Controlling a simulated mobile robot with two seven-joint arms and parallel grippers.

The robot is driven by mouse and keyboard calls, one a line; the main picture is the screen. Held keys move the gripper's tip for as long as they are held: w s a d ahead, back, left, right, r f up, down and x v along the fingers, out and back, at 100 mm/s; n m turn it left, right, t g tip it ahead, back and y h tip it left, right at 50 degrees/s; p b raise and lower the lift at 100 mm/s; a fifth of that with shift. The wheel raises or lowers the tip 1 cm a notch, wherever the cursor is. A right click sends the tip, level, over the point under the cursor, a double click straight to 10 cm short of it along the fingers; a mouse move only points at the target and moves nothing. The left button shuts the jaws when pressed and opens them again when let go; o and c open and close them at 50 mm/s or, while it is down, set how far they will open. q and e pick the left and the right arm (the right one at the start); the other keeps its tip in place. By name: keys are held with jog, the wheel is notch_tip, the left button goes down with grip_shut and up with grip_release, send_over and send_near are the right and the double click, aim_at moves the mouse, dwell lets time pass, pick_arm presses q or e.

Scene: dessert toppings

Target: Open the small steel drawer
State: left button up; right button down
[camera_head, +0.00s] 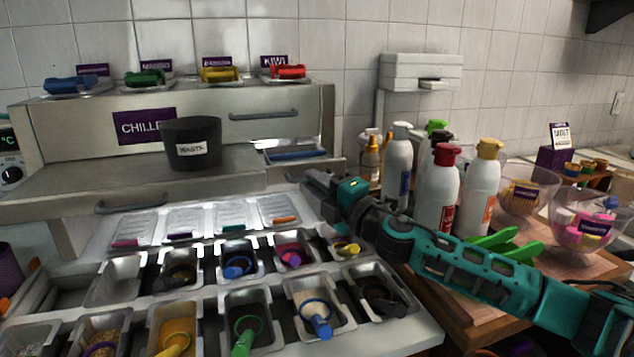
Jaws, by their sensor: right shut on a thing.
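The small steel drawer (328,163) is at the right end of the chilled steel unit. It stands partly out, and a blue thing shows in the gap behind its front. My right gripper (306,181) is at the lower edge of this drawer front, its arm reaching in from the right. Its jaws are shut at the place of the drawer's handle, and the gripper hides the handle itself. My left gripper is not in view.
A black waste tub (192,156) stands on the steel ledge. Several topping pans (250,318) with coloured scoops fill the counter below. Bottles (437,195), green tongs (497,240) and glass bowls (527,190) crowd the wooden board beside my right arm.

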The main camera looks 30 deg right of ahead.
jog(key=c, duration=1.2)
grip_release()
pick_arm(q)
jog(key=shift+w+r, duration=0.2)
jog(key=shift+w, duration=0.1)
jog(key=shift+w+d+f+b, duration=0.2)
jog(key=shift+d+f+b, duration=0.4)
jog(key=shift+b, duration=0.75)
pick_arm(e)
jog(key=shift+v, duration=6.4)
jog(key=shift+d, duration=0.1)
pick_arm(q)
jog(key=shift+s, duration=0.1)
pick_arm(e)
jog(key=shift+s+f, duration=0.1)
